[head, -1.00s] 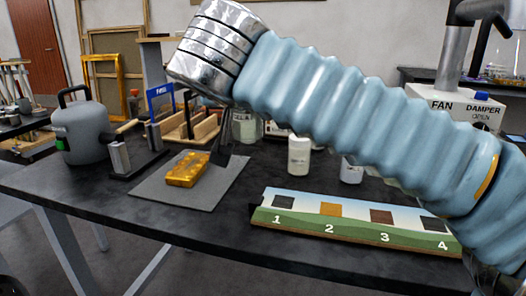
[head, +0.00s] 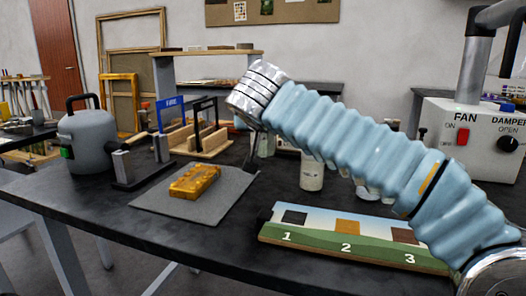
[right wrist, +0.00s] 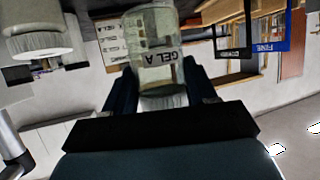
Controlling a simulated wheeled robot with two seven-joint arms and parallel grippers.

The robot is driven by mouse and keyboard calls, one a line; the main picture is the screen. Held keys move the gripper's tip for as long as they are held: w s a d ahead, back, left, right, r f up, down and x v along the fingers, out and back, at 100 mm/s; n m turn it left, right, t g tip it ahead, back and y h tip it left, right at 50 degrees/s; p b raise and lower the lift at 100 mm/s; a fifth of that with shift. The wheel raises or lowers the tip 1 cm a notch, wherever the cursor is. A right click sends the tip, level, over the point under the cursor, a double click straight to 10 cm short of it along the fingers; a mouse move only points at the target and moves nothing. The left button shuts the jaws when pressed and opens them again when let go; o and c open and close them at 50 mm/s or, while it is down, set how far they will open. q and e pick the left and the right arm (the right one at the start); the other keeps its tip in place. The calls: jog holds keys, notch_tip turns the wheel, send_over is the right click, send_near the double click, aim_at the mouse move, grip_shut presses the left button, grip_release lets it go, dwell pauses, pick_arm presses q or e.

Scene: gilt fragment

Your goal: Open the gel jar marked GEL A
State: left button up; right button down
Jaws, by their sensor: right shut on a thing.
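The jar marked GEL A (right wrist: 158,55) is a clear jar with a pale ribbed lid (right wrist: 163,98); its label appears upside down in the right wrist view. My right gripper (right wrist: 161,82) has one finger on each side of the jar at its lid end and is shut on it. In the head view the jar (head: 266,144) stands at the back of the dark bench, partly hidden by my right gripper (head: 250,158). Whether the lid has turned cannot be told. My left gripper is not in view.
A gilt fragment (head: 195,182) lies on a grey mat (head: 218,207) in front. A white-lidded jar (head: 312,172) stands to the right; a numbered sample board (head: 325,245) lies nearer. A blue FINE frame (head: 171,114) and grey pot (head: 86,137) stand left.

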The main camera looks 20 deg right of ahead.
aim_at(263, 151)
jog(key=shift+w+d+f, duration=0.1)
jog(key=shift+w+f, duration=0.4)
jog(key=shift+f, duration=0.15)
jog(key=f, duration=0.1)
jog(key=w+f, duration=0.1)
jog(key=f, duration=0.3)
jog(key=shift+w+d, duration=0.25)
jog(key=shift+r, duration=0.1)
jog(key=shift+b, duration=0.3)
jog(key=shift+f+b, duration=0.5)
jog(key=shift+b, duration=0.05)
jog(key=shift+c, duration=1.7)
grip_release()
jog(key=shift+r, duration=0.1)
